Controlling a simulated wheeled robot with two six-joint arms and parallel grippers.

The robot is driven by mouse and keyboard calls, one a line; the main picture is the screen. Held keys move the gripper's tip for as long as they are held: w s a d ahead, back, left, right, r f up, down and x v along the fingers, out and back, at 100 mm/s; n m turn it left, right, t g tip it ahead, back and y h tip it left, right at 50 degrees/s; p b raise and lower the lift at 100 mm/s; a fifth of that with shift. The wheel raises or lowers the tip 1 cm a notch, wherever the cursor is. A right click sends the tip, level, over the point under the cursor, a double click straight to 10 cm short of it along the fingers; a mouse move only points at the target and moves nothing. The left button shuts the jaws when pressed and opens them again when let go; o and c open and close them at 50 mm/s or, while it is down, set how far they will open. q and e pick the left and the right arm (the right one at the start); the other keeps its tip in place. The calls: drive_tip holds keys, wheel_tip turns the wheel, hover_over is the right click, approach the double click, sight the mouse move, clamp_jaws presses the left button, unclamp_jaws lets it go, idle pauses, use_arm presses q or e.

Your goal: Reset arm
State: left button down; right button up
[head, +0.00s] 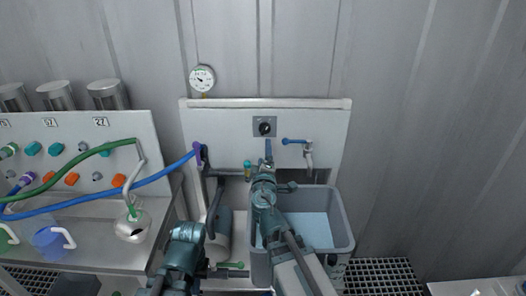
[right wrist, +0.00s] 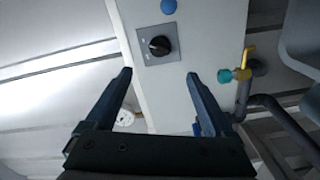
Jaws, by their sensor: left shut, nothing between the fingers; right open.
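My right gripper (head: 267,160) is raised in front of the white panel (head: 220,120), below its black knob (head: 264,127). In the right wrist view its fingers (right wrist: 160,74) are apart with nothing between them. The knob (right wrist: 159,46) on its grey plate shows just beyond the fingertips, apart from them. My left gripper (head: 207,232) is low in the middle of the head view, left of the basin. It is shut and empty, and its fingertips are hard to make out.
A grey basin (head: 342,238) with pale blue liquid stands below the panel, under a blue-handled tap (head: 295,141). A pressure gauge (head: 202,78) is above. Green (head: 85,154) and blue (head: 150,180) hoses cross the bench at left. A steel jug (head: 132,228) stands there. A dark pipe (right wrist: 285,118) is near.

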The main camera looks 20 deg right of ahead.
drive_tip(key=s+a+f+m+g+h+p, duration=0.1)
drive_tip(key=s+f+m+g+h+p, duration=0.1)
drive_tip(key=s+f+m+g+p, duration=0.5)
drive_tip(key=s+a+f+g+y+p, duration=0.1)
drive_tip(key=s+a+f+g+y, duration=0.1)
drive_tip(key=s+a+g, duration=0.3)
drive_tip(key=s+a+f+g+y+p, duration=0.2)
drive_tip(key=s+a+g+y, duration=0.2)
drive_tip(key=s+a, duration=0.5)
drive_tip(key=s+g, duration=0.1)
drive_tip(key=s, duration=0.3)
drive_tip(key=shift+s+f+m, duration=0.3)
drive_tip(key=shift+f, duration=0.1)
